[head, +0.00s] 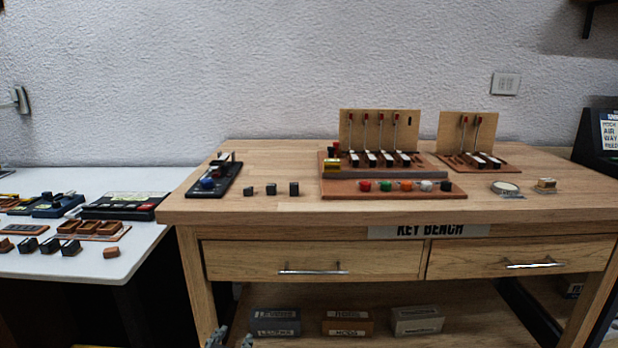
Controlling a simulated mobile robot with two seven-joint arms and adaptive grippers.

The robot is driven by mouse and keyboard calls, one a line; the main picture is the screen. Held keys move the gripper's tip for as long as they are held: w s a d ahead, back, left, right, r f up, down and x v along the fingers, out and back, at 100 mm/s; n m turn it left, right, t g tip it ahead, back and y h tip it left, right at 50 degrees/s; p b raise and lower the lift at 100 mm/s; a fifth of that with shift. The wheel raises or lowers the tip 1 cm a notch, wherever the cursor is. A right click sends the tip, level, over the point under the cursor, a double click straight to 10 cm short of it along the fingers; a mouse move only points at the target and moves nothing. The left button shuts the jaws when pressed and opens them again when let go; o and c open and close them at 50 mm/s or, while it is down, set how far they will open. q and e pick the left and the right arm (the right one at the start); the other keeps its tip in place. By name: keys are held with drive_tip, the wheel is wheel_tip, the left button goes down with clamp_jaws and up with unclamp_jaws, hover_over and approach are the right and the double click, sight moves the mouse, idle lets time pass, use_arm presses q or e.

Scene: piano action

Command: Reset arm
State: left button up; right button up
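A wooden bench labelled KEY BENCH (430,231) stands ahead. On it is a piano action model (393,187) with a tan back panel, several upright red-tipped hammers and white-topped keys. A smaller model (480,142) with two red-tipped hammers stands to its right. I cannot tell which part the task's arm is. My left gripper (230,340) just enters at the bottom edge, low in front of the bench. Its two fingertips stand apart with nothing seen between them; the rest is cut off. My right gripper is not in view.
Several coloured knobs (405,186) line the model's front. A white side table (70,262) holds more parts. Labelled boxes (347,322) stand below.

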use_arm(q)
drive_tip(key=s+a+f+g, duration=0.3)
drive_tip(key=s+f, duration=0.3)
drive_tip(key=s, duration=0.3)
drive_tip(key=s+a+f+n+g+y, duration=0.1)
drive_tip(key=s+a+f+g, duration=0.3)
drive_tip(key=s+f, duration=0.3)
drive_tip(key=s+a+f+n+g+y, duration=0.1)
drive_tip(key=s+a+f+g, duration=0.2)
drive_tip(key=s, duration=1)
wheel_tip(320, 180, down, 3)
drive_tip(key=shift+a+f, duration=0.15)
drive_tip(key=shift+a, duration=0.3)
drive_tip(key=shift+w, duration=0.1)
